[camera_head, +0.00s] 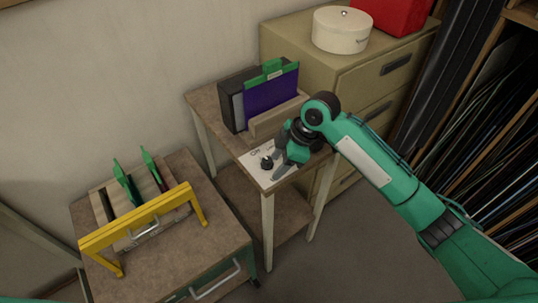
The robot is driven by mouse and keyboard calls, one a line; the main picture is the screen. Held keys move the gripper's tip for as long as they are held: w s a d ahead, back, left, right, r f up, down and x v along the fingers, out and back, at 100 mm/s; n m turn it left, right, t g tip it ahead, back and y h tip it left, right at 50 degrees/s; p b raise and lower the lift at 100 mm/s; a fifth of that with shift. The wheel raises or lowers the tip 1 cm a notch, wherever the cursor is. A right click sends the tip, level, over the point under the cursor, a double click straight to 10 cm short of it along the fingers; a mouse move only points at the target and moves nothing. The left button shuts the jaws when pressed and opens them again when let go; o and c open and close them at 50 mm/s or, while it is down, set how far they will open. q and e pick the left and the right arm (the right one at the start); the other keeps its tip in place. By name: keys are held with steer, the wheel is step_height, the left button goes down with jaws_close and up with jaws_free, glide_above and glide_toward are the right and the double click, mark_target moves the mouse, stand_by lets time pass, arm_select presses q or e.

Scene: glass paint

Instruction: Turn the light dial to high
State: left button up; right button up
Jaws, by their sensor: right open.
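The light dial (266,163) is a small black knob on a white labelled panel (261,173) at the front corner of the small table. I cannot tell whether a finger touches the knob. My left gripper is not in view.
A purple panel with a green clamp (270,92) stands in a dark holder on the small table (205,101), behind the dial. A wooden block (276,119) lies before it. A cart with a yellow handle (140,222) stands left. A drawer cabinet (352,80) stands behind.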

mark_target(267, 159)
steer(key=w+d+r+n+h, duration=0.1)
steer(key=w+d+r+n, duration=0.15)
steer(key=w+r, duration=0.5)
steer(key=shift+g, duration=0.4)
steer(key=x, duration=0.4)
steer(key=p+x, duration=0.1)
steer(key=x, duration=0.3)
steer(key=s+p+x, duration=0.1)
steer(key=x, duration=0.4)
steer(key=shift+a, duration=0.15)
steer(key=shift+r+p, duration=0.1)
steer(key=shift+p, duration=0.2)
steer(key=c, duration=1)
